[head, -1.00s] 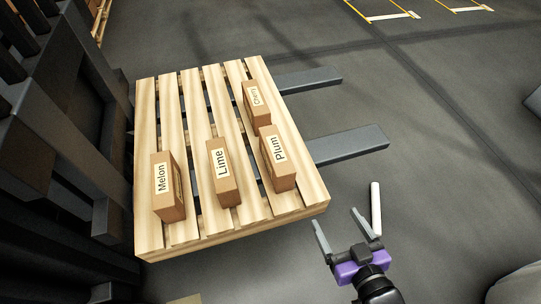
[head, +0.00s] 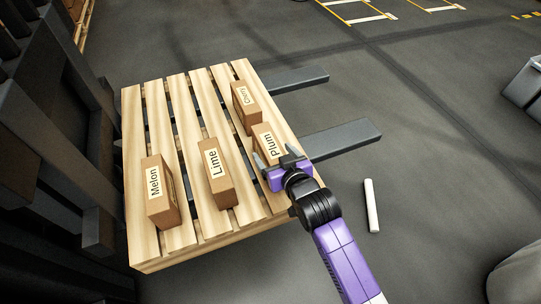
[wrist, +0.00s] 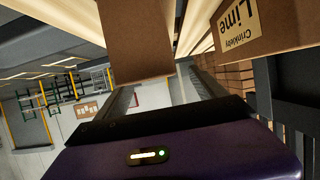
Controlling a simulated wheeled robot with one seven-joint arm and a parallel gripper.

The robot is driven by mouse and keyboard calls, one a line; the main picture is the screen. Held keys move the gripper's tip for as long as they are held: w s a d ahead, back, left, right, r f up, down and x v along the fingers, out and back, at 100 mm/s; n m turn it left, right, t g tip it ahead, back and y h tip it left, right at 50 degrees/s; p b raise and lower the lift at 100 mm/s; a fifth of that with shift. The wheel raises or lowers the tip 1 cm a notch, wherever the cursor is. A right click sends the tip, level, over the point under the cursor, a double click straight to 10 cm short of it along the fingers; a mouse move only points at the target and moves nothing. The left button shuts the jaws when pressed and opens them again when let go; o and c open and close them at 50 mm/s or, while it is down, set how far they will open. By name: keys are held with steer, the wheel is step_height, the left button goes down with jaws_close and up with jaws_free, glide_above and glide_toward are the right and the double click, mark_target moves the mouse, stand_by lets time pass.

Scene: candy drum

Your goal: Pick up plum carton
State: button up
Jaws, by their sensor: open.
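The plum carton (head: 264,137) is a brown box with a white "Plum" label, standing on the wooden pallet (head: 150,245) near its right side. My gripper (head: 274,157) is open at the near end of this carton, and hides its lower part in the head view. In the wrist view a plain brown carton face (wrist: 137,40), likely the plum carton, stands just ahead, between the directions of the two fingers (wrist: 160,98). Whether the fingers touch it cannot be told.
The lime carton (head: 216,173) stands left of my gripper, and the melon carton (head: 160,192) farther left. Dark forks (head: 340,139) stick out right of the pallet. A white bar (head: 371,205) lies on the floor.

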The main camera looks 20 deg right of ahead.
mark_target(272, 148)
steer(key=x, duration=0.4)
steer(key=shift+w+d+f, duration=0.1)
steer(key=shift+w+d, duration=0.25)
steer(key=shift+d, duration=0.05)
steer(key=shift+c, duration=0.2)
jaws_close()
